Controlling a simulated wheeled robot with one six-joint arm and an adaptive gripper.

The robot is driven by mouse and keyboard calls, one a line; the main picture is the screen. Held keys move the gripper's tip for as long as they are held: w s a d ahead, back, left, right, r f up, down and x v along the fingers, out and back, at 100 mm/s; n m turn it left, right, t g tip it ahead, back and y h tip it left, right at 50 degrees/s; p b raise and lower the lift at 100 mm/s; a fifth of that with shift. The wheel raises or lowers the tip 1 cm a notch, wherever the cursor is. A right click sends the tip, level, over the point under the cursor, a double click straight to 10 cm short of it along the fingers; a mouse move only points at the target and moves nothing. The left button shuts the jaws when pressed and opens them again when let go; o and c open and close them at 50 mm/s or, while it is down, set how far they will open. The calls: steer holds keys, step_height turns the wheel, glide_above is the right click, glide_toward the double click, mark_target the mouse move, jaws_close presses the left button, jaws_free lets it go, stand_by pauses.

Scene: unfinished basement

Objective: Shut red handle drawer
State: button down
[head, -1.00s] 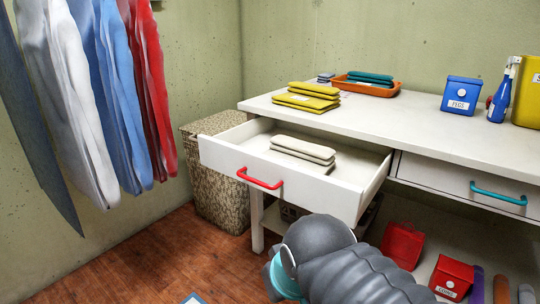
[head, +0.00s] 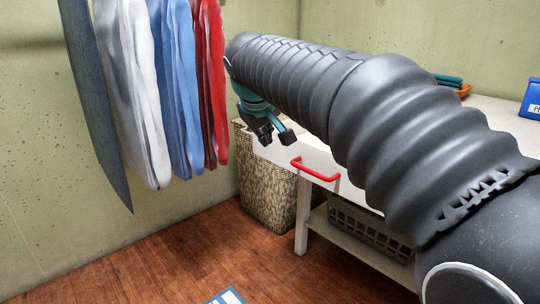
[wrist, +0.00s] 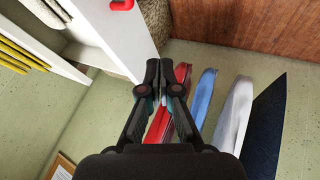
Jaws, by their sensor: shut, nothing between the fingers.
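The red handle (head: 315,170) is on the white front of the drawer (head: 345,187); the handle also shows at the top of the wrist view (wrist: 122,4). The drawer stands out from the white desk, with cream pouches (wrist: 48,12) inside it in the wrist view. My arm hides most of the drawer in the head view. My gripper (head: 272,137) is shut and empty, pointing down near the drawer front's left end. In the wrist view my gripper (wrist: 160,66) is beside the drawer front's corner; I cannot tell whether they touch.
Hanging clothes (head: 165,90) are close to the left of my gripper. A woven hamper (head: 268,190) stands below it, beside the desk. A grey basket (head: 370,230) is on the desk's lower shelf. The wooden floor in front is mostly clear.

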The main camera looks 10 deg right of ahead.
steer(key=w, duration=0.2)
steer(key=b, duration=0.2)
glide_toward(277, 156)
step_height(277, 156, down, 4)
steer(key=a, duration=0.3)
steer(key=w+d, duration=0.2)
steer(key=d, duration=0.1)
steer(key=shift+f, duration=0.25)
steer(key=shift+w+d, duration=0.35)
steer(key=shift+d, duration=0.05)
steer(key=shift+w+r, duration=0.1)
